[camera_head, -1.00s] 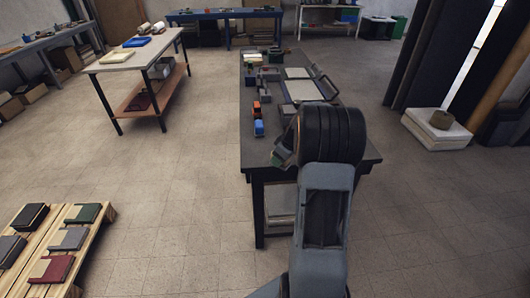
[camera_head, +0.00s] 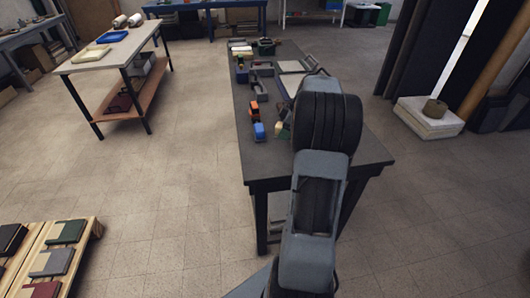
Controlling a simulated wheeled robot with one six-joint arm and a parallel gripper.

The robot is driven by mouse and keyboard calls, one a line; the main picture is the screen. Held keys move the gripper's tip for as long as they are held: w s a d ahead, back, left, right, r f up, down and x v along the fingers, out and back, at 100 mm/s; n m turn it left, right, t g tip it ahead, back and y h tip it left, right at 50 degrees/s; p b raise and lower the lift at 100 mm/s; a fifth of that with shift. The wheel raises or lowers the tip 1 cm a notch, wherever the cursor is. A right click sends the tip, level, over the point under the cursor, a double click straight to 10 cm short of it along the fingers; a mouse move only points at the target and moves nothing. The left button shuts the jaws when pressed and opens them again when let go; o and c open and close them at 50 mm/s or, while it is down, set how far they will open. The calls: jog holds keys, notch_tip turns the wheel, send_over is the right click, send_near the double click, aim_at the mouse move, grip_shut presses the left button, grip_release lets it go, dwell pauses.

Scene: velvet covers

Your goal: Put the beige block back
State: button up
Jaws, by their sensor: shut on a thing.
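The small beige block (camera_head: 278,128) shows at the left side of my arm, above the near part of the dark workbench (camera_head: 268,163). My gripper (camera_head: 284,131) is mostly hidden behind my own dark wrist joint. It is shut on the beige block. Whether the block touches the bench top cannot be told from this view.
Grey trays (camera_head: 261,92) and a pale panel (camera_head: 293,67) lie farther back. A pallet with books (camera_head: 62,232) is at lower left. The bench's front left corner is bare.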

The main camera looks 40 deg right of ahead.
send_over(263, 158)
jog(key=s+d, duration=0.1)
jog(key=f, duration=0.6)
jog(key=shift+s+d+f, duration=0.1)
jog(key=shift+s, duration=0.1)
jog(key=shift+w+a+f, duration=0.1)
jog(key=shift+a+f, duration=0.1)
jog(key=shift+f, duration=1.6)
jog(key=shift+f, duration=0.15)
jog(key=o, duration=0.9)
